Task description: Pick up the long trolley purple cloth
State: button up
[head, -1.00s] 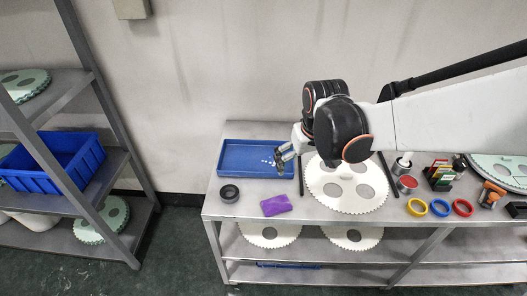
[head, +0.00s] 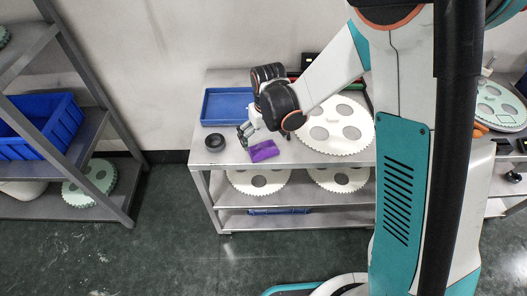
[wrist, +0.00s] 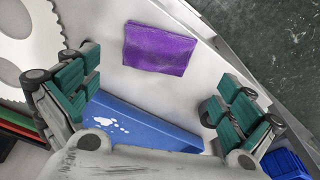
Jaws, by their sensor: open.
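The purple cloth (head: 264,151) lies flat and folded near the front edge of the grey trolley top (head: 212,157). It also shows in the wrist view (wrist: 159,48), ahead of and between my fingers, apart from them. My gripper (head: 243,135) is open and empty, just left of and behind the cloth in the head view. In the wrist view its two green-padded fingers (wrist: 152,112) are spread wide. The cloth is fully visible in the wrist view.
A blue tray (head: 226,105) lies at the back left of the trolley. A large white toothed disc (head: 345,143) lies to the right. A shelf rack with a blue crate (head: 62,122) stands at left, across a floor gap.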

aim_at(264, 148)
jog(key=shift+w+f+b, duration=0.25)
jog(key=shift+f+b, duration=0.4)
jog(key=shift+f, duration=0.85)
jog(key=shift+w+f+b, duration=0.2)
jog(key=shift+f+b, duration=0.4)
jog(key=shift+f, duration=0.9)
jog(key=shift+r, duration=0.1)
jog(key=shift+c, duration=0.2)
jog(key=c, duration=1)
jog(key=shift+r, duration=0.1)
notch_tip(264, 148, up, 20)
jog(key=p, duration=0.6)
